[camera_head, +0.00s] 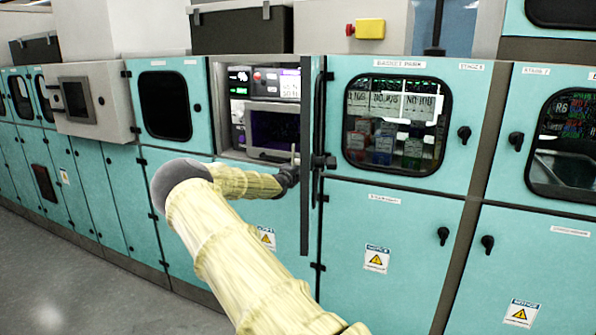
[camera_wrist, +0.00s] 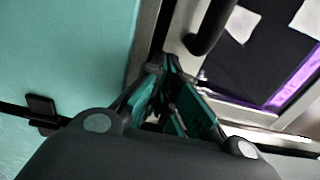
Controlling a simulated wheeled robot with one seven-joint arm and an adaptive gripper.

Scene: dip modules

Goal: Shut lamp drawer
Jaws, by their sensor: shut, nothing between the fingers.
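My gripper (camera_head: 290,176) is at the front of an open cabinet bay, just left of a swung-out door (camera_head: 306,130) seen nearly edge-on. In the wrist view my gripper (camera_wrist: 163,66) is shut, its dark and teal fingers together and nothing between them. Its tips are close to a light frame edge and below a black handle (camera_wrist: 208,28). Beyond is a dark panel with a purple edge (camera_wrist: 293,78). In the head view a grey-framed dark screen (camera_head: 275,130) sits in the bay. No part is clearly marked as the lamp drawer, and I cannot tell which it is.
The open door stands out close to the right of my gripper. A closed teal cabinet with a window (camera_head: 397,120) is to the right, and another closed windowed door (camera_head: 165,105) is to the left. A grey box (camera_head: 95,100) juts out further left. Grey floor (camera_head: 60,275) is clear.

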